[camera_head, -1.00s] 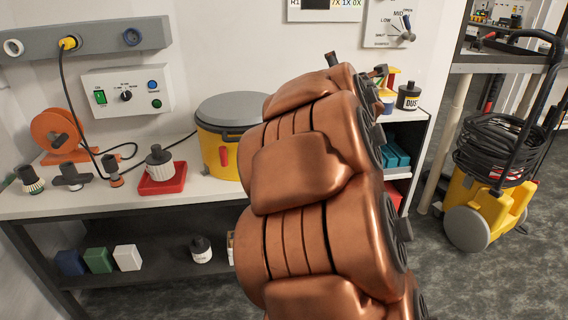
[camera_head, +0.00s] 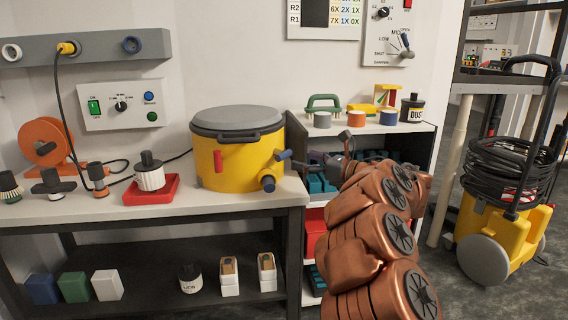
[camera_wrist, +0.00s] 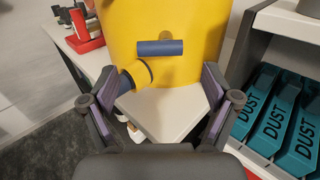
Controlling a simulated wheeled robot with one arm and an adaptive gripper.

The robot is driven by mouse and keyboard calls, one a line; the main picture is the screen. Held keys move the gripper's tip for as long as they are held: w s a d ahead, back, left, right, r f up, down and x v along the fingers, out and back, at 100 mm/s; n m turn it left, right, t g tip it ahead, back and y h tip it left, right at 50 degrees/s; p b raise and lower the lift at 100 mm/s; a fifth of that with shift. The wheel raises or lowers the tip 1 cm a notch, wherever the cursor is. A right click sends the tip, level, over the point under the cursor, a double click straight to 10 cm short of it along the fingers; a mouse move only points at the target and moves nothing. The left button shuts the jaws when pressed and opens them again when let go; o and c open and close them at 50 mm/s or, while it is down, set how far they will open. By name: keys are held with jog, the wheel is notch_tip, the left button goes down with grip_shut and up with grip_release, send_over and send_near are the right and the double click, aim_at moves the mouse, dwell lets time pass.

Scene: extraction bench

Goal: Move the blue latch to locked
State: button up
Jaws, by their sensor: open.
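The blue latch (camera_head: 284,155) is a short bar on the right side of the yellow drum (camera_head: 205,162). In the wrist view the blue latch (camera_wrist: 160,47) lies roughly horizontal across the yellow wall, above a yellow outlet with a blue end (camera_wrist: 127,80). My gripper (camera_wrist: 160,88) is open and empty, its fingers spread on either side below the latch and apart from it. In the head view my copper arm reaches in from the lower right, and its end is near the drum's right side; the fingers are hard to make out there.
A red latch (camera_head: 218,160) is on the drum's front. The drum stands on a white bench (camera_head: 80,211). A shelf unit (camera_head: 420,127) to the right holds teal DUST boxes (camera_wrist: 262,100). A yellow machine with a coiled hose (camera_head: 500,225) stands on the floor at far right.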

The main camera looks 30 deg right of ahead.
aim_at(287, 155)
jog(key=shift+b+x, duration=0.65)
jog(key=shift+x, duration=3.15)
jog(key=c, duration=1.2)
jog(key=shift+o, duration=0.2)
